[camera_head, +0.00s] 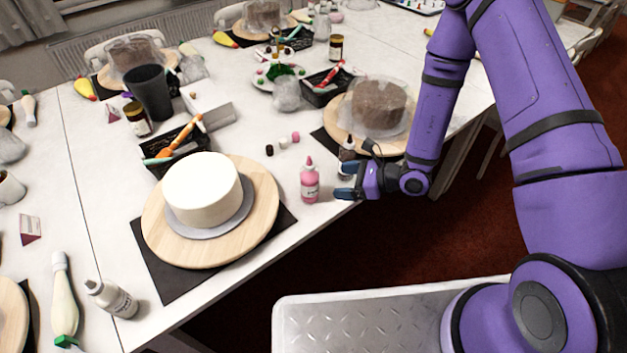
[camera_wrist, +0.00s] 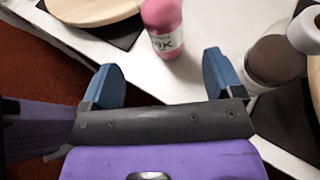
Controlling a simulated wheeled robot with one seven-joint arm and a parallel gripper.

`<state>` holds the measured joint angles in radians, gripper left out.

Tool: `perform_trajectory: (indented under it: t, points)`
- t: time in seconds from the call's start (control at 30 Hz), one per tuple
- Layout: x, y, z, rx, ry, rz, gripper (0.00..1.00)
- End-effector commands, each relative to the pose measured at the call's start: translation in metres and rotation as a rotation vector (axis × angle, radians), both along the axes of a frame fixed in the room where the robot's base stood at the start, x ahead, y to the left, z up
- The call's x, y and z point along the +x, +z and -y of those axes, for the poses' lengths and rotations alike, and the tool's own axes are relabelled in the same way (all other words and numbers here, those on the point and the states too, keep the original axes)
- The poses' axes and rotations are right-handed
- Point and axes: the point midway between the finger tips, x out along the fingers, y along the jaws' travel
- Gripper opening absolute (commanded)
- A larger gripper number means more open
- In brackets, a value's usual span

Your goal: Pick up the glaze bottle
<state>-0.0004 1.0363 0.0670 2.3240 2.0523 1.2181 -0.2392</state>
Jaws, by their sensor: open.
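A pink bottle (camera_head: 310,184) with a pink pointed cap and a pale label stands upright near the table edge; it looks like the glaze bottle. My gripper (camera_head: 346,181) is just to its right, low over the table edge, with its blue fingers pointing toward it. In the wrist view, the pink bottle (camera_wrist: 165,28) is ahead of the open fingers (camera_wrist: 160,68), in line with the gap between them. The fingers are empty and appear not to touch it. Its top is cut off in that view.
A dark bottle (camera_head: 347,149) stands close behind my gripper; it also shows beside the right finger in the wrist view (camera_wrist: 272,62). A white cake (camera_head: 203,188) on a wooden turntable (camera_head: 262,212) is left of the pink bottle. A brown cake (camera_head: 379,103) is behind.

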Motion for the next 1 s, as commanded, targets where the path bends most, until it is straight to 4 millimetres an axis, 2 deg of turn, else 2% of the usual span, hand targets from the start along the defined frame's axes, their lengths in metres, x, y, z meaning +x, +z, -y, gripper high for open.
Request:
perform_trajectory:
  t: [0.17, 0.4, 0.67, 1.0]
  points:
    - [0.004, -0.007, -0.012, 0.001, -0.001, -0.002, 0.86]
    - [0.015, -0.019, -0.042, 0.000, 0.000, -0.001, 0.86]
    - [0.022, -0.026, -0.056, 0.000, -0.001, -0.002, 0.86]
    - [0.038, -0.041, -0.091, 0.001, -0.002, -0.001, 0.86]
